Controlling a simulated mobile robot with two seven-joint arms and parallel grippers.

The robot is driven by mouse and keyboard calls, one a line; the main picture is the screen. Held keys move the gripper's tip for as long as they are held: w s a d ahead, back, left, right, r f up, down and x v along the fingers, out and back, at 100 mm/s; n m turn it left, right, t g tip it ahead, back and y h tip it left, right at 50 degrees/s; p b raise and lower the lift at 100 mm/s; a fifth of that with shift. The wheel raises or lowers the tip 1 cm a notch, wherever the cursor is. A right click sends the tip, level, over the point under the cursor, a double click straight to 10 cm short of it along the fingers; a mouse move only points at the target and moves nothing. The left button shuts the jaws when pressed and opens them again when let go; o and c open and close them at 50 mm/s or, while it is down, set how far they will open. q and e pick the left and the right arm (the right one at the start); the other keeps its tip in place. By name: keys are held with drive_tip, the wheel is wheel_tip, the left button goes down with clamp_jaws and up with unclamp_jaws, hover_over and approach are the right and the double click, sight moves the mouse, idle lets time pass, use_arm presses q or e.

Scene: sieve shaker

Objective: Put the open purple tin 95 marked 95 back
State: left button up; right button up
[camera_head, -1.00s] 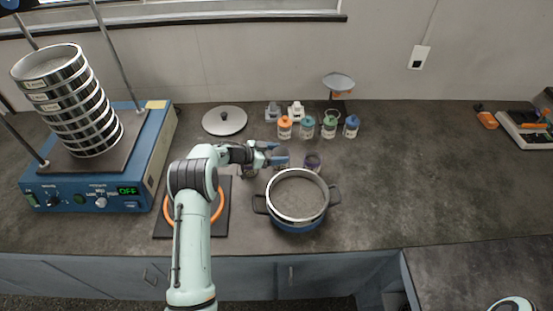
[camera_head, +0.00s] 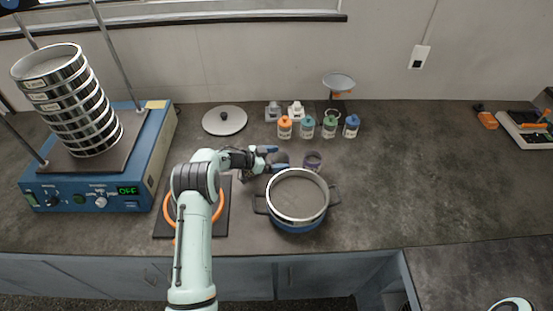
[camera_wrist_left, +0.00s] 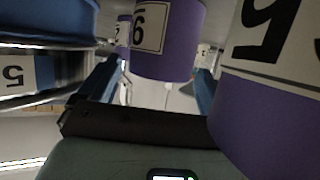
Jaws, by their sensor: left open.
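My left gripper (camera_head: 276,158) is open over the counter, behind the blue pot's left side. A small tin (camera_head: 284,157) shows at its fingertips. In the left wrist view a purple tin (camera_wrist_left: 167,45) with a partly readable label stands between the open fingers; I cannot tell if they touch it. Another purple tin (camera_wrist_left: 265,125), its label partly reading 5, is very close at the right. A dark purple tin (camera_head: 313,159) stands just right of the gripper, behind the pot. The full mark 95 cannot be read on any tin. My right gripper is not in view.
The blue pot (camera_head: 297,222) with a sieve on it stands just in front of the gripper. Several coloured-lid jars (camera_head: 307,127) stand behind. The sieve shaker (camera_head: 90,185) is at the left, a lid (camera_head: 224,119) behind. The counter's right half is mostly clear.

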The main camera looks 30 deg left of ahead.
use_arm(q)
drive_tip(key=b+v, duration=0.1)
drive_tip(key=v, duration=1.1)
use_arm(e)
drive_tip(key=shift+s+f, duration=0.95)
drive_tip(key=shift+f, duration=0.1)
use_arm(q)
drive_tip(key=shift+s, duration=0.1)
